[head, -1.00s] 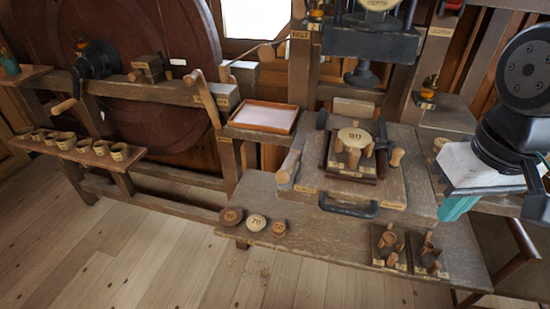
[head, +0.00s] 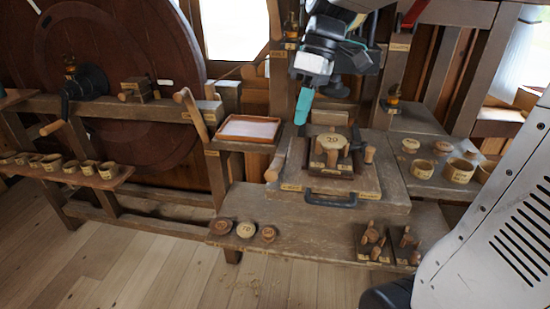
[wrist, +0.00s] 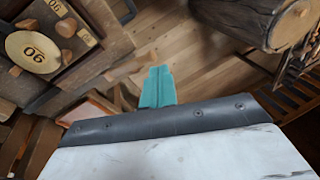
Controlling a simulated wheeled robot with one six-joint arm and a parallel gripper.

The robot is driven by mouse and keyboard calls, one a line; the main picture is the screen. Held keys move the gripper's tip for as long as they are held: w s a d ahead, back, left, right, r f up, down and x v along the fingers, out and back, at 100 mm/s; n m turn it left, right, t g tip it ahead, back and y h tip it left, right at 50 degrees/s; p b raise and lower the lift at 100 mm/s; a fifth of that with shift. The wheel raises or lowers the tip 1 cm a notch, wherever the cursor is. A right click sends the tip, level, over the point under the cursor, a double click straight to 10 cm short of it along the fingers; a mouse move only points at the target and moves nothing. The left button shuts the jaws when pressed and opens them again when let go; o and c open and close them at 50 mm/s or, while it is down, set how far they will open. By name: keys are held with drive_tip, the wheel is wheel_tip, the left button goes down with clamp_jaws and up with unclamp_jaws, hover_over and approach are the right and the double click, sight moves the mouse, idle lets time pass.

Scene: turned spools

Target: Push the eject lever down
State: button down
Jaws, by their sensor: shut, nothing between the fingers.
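My gripper (head: 304,106) has its teal fingers shut with nothing between them, pointing down over the back left of the press bed (head: 370,192). The fingers also show in the wrist view (wrist: 157,87). A wooden-handled lever (head: 275,166) stands at the bed's left edge, below and left of the fingertips. A longer wooden lever (head: 190,112) stands tilted left of the tray. The labels are too small to read, so I cannot tell for sure which is the eject lever. The fingers appear apart from both.
A numbered round disc (head: 331,141) sits among pegs on the bed; it shows in the wrist view (wrist: 33,52). A shallow tray (head: 220,142) is left of the bed. Round pieces (head: 246,229) and peg holders (head: 372,242) lie along the front bench. The upper press parts hang close to my arm.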

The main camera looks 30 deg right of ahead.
drive_tip(key=w+d+n, duration=0.2)
drive_tip(key=w, duration=0.3)
approach(275, 170)
drive_tip(key=shift+y, duration=0.4)
drive_tip(key=x, duration=0.7)
drive_tip(key=shift+d, duration=0.2)
drive_tip(key=shift+s, duration=0.1)
